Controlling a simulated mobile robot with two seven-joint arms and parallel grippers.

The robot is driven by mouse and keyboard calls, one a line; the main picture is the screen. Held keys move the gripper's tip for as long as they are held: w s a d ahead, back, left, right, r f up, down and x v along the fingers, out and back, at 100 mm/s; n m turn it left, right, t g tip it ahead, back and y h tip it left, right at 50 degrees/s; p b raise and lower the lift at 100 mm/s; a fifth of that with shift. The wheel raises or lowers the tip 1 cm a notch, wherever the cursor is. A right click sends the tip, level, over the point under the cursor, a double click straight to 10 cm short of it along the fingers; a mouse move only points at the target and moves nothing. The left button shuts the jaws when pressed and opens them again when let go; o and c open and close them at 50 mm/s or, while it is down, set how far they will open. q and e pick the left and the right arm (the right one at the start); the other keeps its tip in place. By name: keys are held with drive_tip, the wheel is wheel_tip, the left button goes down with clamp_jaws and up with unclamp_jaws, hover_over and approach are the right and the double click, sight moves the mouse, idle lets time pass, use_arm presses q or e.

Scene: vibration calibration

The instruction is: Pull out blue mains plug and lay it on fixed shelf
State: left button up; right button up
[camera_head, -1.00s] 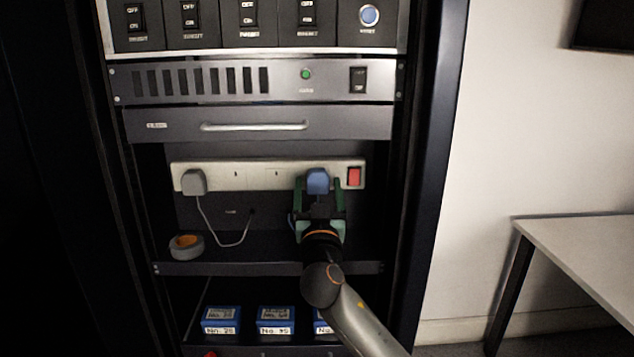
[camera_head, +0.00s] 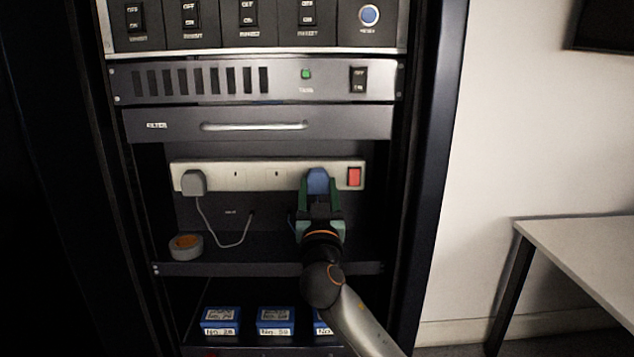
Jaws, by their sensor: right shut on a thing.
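The blue mains plug (camera_head: 317,180) sits at the right part of the white socket strip (camera_head: 225,176), left of its red switch. My right gripper (camera_head: 318,188) comes up from below, its green fingers closed on both sides of the blue plug. Whether the plug is fully seated in the strip cannot be told from here. The fixed shelf (camera_head: 270,267) runs across the rack below the strip, and my right arm passes in front of its right part. My left gripper is not in view.
A grey plug (camera_head: 194,183) with a hanging cable is in the strip's left end. A tape roll (camera_head: 186,246) lies on the shelf's left. Blue labelled boxes (camera_head: 276,320) stand below. A drawer with a handle (camera_head: 255,126) is above. The shelf's middle is clear.

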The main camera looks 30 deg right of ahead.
drive_tip(key=shift+c, duration=0.7)
drive_tip(key=shift+s+a+f+b, duration=0.1)
drive_tip(key=shift+s+a+b, duration=0.3)
drive_tip(key=shift+s, duration=0.1)
drive_tip(key=shift+s, duration=0.15)
idle(0.5)
drive_tip(key=shift+s+a, duration=0.5)
drive_tip(key=shift+s, duration=0.25)
drive_tip(key=shift+s+a, duration=0.45)
drive_tip(key=shift+s, duration=0.3)
